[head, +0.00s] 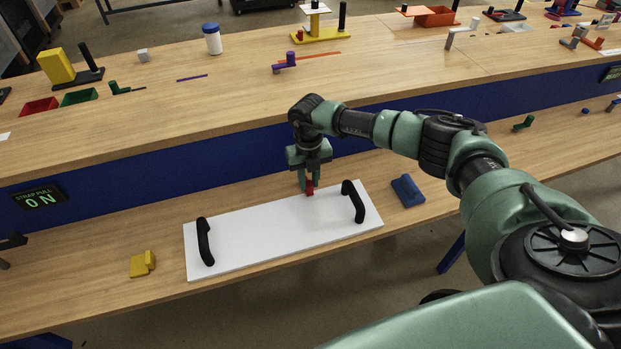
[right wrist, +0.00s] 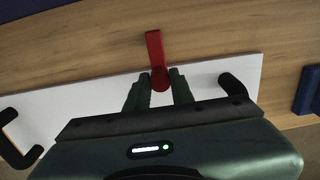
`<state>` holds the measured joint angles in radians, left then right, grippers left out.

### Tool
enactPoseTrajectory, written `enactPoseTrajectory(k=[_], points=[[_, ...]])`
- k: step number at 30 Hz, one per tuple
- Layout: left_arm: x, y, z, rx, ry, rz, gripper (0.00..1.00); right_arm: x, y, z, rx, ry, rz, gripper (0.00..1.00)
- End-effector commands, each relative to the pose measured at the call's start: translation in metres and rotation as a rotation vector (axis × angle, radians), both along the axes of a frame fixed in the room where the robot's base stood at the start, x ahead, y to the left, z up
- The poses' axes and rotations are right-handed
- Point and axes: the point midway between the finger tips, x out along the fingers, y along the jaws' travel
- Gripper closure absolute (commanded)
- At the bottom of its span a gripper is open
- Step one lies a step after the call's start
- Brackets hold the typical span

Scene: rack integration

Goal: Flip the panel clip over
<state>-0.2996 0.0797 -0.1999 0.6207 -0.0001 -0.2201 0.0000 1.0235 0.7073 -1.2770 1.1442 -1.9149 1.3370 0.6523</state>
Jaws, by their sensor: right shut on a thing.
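The red panel clip (head: 310,189) is between the fingers of my right gripper (head: 308,182), at the far edge of the white panel (head: 270,235). In the right wrist view the red clip (right wrist: 155,52) shows as a long arm with a rounded end between the two fingertips (right wrist: 160,82). My right gripper points down and is shut on the clip. I cannot tell whether the clip touches the panel or hangs just above it. The white panel lies flat on the lower shelf, with a black handle near each end.
A blue block-like part (head: 407,190) lies right of the panel, and a yellow one (head: 142,263) lies left of it. The raised bench (head: 230,120) with its blue front stands behind the shelf.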

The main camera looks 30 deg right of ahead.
Motion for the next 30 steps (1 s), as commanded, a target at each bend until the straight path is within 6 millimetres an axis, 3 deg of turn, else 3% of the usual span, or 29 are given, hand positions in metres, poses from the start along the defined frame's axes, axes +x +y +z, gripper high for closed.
enactPoseTrajectory(k=[14,15,17,26,30], points=[[0.0000,-0.0001,0.0006,0.000,0.000,0.000,0.54,0.0035,0.0006,0.0031,0.002,-0.010,-0.017,1.00],[0.0000,-0.0002,0.0006,0.000,0.000,0.000,0.54,0.0035,0.0006,0.0032,0.002,-0.010,-0.017,0.74],[0.0000,-0.0002,0.0006,0.000,0.000,0.000,0.54,0.0033,0.0006,0.0030,0.002,-0.009,-0.017,0.58],[-0.0002,-0.0002,0.0004,0.000,0.000,0.000,0.54,0.0016,0.0005,0.0015,0.001,-0.004,-0.016,0.55],[-0.0002,-0.0002,-0.0014,0.000,0.000,0.000,0.54,0.0023,0.0003,0.0102,0.001,-0.007,-0.015,0.55]])
